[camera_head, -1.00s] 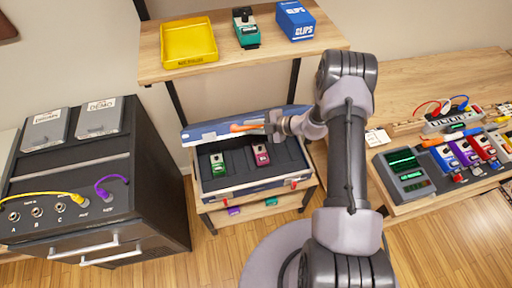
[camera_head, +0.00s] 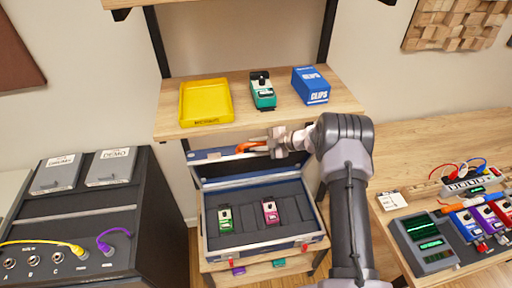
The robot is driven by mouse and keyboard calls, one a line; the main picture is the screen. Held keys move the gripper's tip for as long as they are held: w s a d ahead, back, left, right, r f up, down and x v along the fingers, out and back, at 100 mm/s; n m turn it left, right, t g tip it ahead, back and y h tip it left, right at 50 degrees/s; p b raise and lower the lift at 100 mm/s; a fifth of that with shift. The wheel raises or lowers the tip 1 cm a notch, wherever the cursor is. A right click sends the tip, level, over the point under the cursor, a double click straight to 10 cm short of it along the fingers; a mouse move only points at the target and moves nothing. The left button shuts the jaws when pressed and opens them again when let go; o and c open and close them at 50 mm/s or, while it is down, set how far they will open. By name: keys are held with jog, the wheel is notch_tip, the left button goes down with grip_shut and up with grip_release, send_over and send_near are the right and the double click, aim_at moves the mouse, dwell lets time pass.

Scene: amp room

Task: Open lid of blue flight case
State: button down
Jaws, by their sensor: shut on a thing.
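The blue flight case (camera_head: 264,236) sits on a low wooden shelf unit, below the shelf with the yellow tray. Its lid (camera_head: 222,168) is raised and leans back at a steep angle behind the base. Inside the dark base lie a green pedal (camera_head: 225,218) and a dark pink pedal (camera_head: 270,212). My gripper (camera_head: 276,145) is at the lid's top edge, right of its middle, and is shut on the lid edge beside an orange part (camera_head: 250,147). The gripper and my arm hide the lid's upper right part.
A black amplifier cabinet (camera_head: 100,215) stands left. A workbench (camera_head: 440,140) with pedals stands right.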

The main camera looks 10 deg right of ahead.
jog(key=c, duration=1.3)
grip_release()
jog(key=p+v, duration=0.2)
jog(key=v, duration=1.5)
jog(key=shift+s+d+p, duration=0.15)
jog(key=shift+p, duration=0.2)
